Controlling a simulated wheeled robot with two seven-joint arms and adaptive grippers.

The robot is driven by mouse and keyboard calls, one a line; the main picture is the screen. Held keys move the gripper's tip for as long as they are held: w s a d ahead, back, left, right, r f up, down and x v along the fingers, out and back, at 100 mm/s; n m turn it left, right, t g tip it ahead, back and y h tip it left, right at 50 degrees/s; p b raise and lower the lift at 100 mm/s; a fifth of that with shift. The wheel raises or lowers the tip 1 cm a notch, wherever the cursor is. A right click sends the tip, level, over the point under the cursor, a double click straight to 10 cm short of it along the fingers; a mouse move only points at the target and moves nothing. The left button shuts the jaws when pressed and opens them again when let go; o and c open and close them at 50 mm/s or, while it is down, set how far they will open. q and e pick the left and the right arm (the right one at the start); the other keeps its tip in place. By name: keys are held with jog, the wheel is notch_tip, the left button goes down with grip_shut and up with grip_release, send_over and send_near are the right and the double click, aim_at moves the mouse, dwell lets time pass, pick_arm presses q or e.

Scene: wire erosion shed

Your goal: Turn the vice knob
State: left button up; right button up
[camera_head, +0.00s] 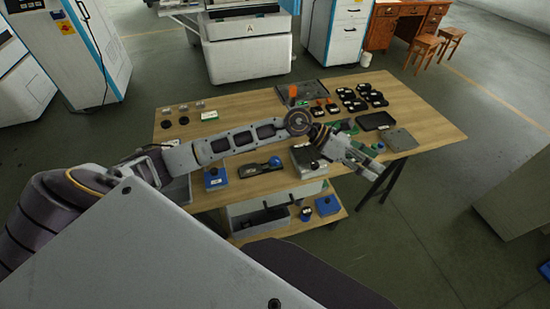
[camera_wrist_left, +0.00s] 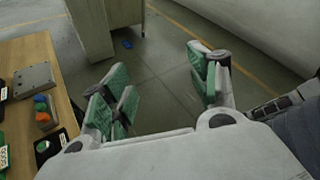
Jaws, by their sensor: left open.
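No vice knob can be made out for certain. A grey metal block (camera_head: 308,168), possibly the vice, sits near the front edge of the wooden table (camera_head: 235,122), partly hidden by my left wrist. My left gripper (camera_head: 366,147) is above the table's right half, just right of that block. In the left wrist view the gripper (camera_wrist_left: 160,95) shows its green-padded fingers wide apart, with nothing between them but floor beyond. A small block with coloured knobs (camera_wrist_left: 44,112) lies on the table at that view's left. My right gripper is not in view.
A grey plate (camera_head: 400,139) and black tray (camera_head: 375,121) lie at the table's right. Several black parts (camera_head: 365,97) and a grey tray (camera_head: 305,92) are behind. A blue-knobbed black tool (camera_head: 258,168) is at the front. A lower shelf (camera_head: 290,226) holds boxes.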

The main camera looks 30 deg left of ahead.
pick_arm(q)
jog(key=w+a+f+m+g+y, duration=0.1)
jog(key=a+f+m+y, duration=0.1)
jog(key=a+f+y, duration=0.3)
jog(key=m+g+y, duration=0.1)
jog(key=g+y, duration=0.1)
jog(key=y, duration=0.7)
send_over(275, 160)
notch_tip(275, 160, down, 2)
jog(key=shift+w+a+f, duration=0.1)
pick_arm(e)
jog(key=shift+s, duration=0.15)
pick_arm(q)
jog(key=shift+f, duration=0.15)
notch_tip(275, 160, down, 12)
jog(key=shift+r+p, duration=0.25)
jog(key=shift+p, duration=0.3)
jog(key=shift+f, duration=1)
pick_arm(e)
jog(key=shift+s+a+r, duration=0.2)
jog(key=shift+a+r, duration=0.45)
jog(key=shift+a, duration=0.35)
